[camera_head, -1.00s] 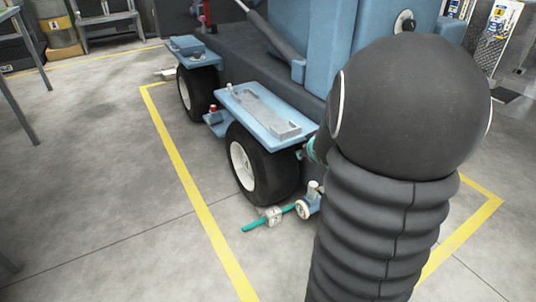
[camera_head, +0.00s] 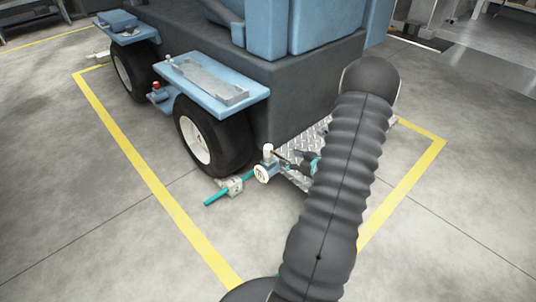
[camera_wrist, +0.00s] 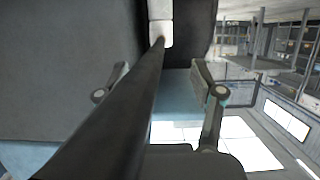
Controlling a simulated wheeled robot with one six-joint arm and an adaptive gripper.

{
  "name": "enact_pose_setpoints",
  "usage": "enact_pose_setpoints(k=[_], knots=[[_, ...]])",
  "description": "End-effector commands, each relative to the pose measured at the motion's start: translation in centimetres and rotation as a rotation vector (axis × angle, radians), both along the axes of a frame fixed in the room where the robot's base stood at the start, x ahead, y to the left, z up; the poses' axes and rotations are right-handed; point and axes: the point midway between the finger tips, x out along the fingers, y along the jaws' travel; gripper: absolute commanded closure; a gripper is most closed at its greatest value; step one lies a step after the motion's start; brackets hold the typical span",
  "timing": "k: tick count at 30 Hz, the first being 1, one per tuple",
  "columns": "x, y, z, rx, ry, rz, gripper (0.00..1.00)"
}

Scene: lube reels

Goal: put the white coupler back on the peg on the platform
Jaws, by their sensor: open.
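In the head view, a small white cylinder (camera_head: 268,149) stands upright at the rear corner of the blue and grey vehicle, above a white-faced round fitting (camera_head: 261,173). I cannot tell for sure which white part is the coupler, and no bare peg can be made out. My gripper (camera_head: 292,158) is low, just right of the white cylinder, partly hidden by my arm. In the wrist view, my gripper (camera_wrist: 160,67) has its fingers spread apart. A dark rod (camera_wrist: 120,120) runs diagonally between them in the picture, towards a white block (camera_wrist: 160,30) at the top.
A diamond-plate platform (camera_head: 312,136) lies low behind the vehicle, partly behind my arm. A wheel (camera_head: 197,140) and a white chock (camera_head: 230,186) with a teal handle are to the left. A blue fender (camera_head: 220,85) is above. The floor inside the yellow lines is mostly clear.

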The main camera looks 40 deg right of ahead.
Motion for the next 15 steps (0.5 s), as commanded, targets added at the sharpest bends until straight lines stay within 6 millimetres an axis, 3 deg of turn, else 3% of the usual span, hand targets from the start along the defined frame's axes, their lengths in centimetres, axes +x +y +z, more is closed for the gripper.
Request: enact_pose_setpoints(k=[9,15], knots=[[5.4,0.5,-2.0,-0.001,0.001,0.003,0.33],[6.9,0.6,-2.5,-0.001,0.001,-0.001,0.33]])
